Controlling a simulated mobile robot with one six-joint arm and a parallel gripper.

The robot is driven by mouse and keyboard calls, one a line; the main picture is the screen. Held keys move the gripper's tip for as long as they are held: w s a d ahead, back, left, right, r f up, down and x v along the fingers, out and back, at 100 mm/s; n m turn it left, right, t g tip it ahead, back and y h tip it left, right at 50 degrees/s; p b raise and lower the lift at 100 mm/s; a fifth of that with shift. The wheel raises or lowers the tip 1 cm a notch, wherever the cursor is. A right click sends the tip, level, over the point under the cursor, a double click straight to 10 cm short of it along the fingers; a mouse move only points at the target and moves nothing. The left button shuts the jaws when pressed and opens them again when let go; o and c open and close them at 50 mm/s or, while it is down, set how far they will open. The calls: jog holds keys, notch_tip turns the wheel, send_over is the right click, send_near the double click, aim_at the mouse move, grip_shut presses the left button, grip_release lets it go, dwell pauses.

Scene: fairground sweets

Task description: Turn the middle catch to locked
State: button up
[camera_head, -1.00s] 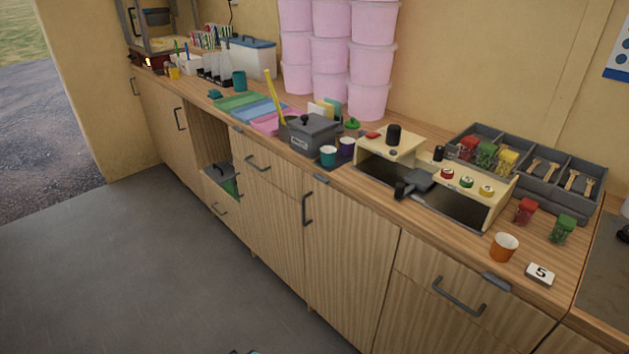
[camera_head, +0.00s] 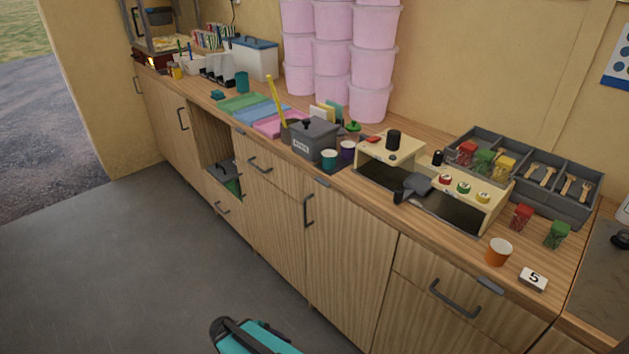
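Three small grey catches sit along the front edge of the wooden counter. The middle catch (camera_head: 322,182) is above the cupboard door with a vertical handle, in front of the dark pot. The left catch (camera_head: 239,133) is above a drawer, and the right catch (camera_head: 490,286) is near the orange cup. The middle catch looks like a flat grey bar along the edge; it is too small to tell which way it is turned. A teal and black part of my arm shows at the bottom, well below the catches. No gripper fingers can be made out.
Drawer handles stick out below. The grey floor (camera_head: 130,270) is clear.

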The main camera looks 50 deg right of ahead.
jog(key=w+d+r+n+t+h+p, duration=0.1)
jog(key=w+d+r+n+h+p, duration=0.15)
jog(key=w+d+r, duration=0.5)
jog(key=n+t+h+p, duration=0.2)
jog(key=n+h+p, duration=0.2)
jog(key=n+h, duration=0.5)
send_near(320, 181)
jog(key=a+m, duration=0.1)
jog(key=a, duration=0.5)
jog(key=shift+w+d+f+h, duration=0.1)
jog(key=shift+w+f+h, duration=0.05)
jog(key=shift+f+h, duration=0.25)
jog(key=shift+d, duration=0.15)
jog(key=shift+s+d+p, duration=0.15)
jog(key=shift+d+p, duration=0.55)
jog(key=shift+d, duration=1.55)
jog(key=shift+s+d+p, duration=0.15)
jog(key=shift+d+p, duration=0.6)
jog(key=shift+d, duration=1.5)
jog(key=shift+s+d+p, duration=0.15)
jog(key=shift+d+p, duration=0.55)
jog(key=shift+d, duration=1.55)
